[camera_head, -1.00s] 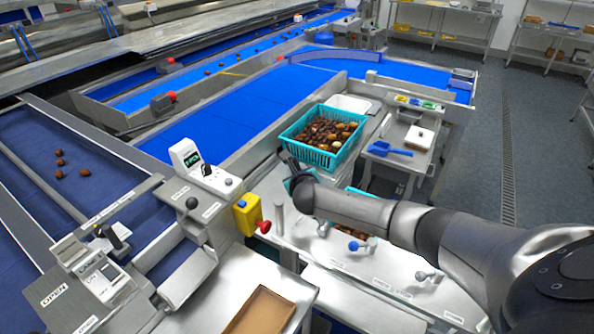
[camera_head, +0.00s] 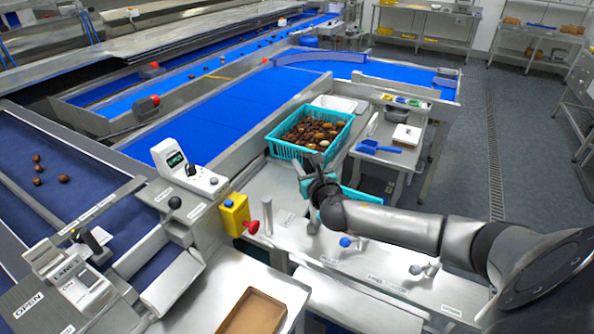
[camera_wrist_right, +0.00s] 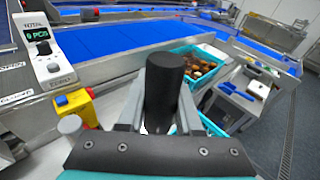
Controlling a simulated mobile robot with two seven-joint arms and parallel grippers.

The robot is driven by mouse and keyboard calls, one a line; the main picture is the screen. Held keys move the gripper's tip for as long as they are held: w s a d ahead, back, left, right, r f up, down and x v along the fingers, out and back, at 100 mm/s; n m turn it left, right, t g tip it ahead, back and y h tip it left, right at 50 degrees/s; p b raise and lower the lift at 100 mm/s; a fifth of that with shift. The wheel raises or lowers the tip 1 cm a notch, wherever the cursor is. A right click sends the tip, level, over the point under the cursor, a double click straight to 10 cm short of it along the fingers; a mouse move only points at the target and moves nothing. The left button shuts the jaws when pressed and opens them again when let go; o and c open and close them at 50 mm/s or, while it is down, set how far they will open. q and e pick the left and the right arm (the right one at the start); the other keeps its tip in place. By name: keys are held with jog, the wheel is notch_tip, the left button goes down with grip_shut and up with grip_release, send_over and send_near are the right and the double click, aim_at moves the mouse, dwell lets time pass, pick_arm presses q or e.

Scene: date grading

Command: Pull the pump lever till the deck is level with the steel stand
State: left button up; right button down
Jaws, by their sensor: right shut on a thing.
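My right gripper (camera_head: 314,186) reaches in from the right and hangs over the steel bench, just in front of a teal crate of dates (camera_head: 268,146). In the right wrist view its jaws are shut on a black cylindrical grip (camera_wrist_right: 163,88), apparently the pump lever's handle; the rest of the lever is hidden. A steel stand (camera_head: 375,172) with a blue scoop on it is to the right of the crate. I cannot tell the deck apart clearly or judge its height against the stand. My left gripper is out of view.
A yellow box with a red knob (camera_head: 234,214) stands left of the gripper. A counter reading PCS (camera_head: 176,160) is farther left. A blue knob (camera_head: 345,241) is on the bench below my arm. A brown tray (camera_head: 252,312) lies at the front. Open floor (camera_head: 470,130) is at right.

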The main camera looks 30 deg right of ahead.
jog(key=shift+s+a+f, duration=0.1)
jog(key=shift+a+f, duration=0.05)
jog(key=shift+f, duration=0.05)
jog(key=s+b, duration=0.1)
jog(key=s+d+t+b, duration=0.1)
jog(key=b, duration=0.1)
jog(key=s+m+b, duration=0.1)
jog(key=shift+s+d+r+b, duration=0.2)
jog(key=shift+d+b, duration=0.15)
jog(key=shift+b, duration=0.05)
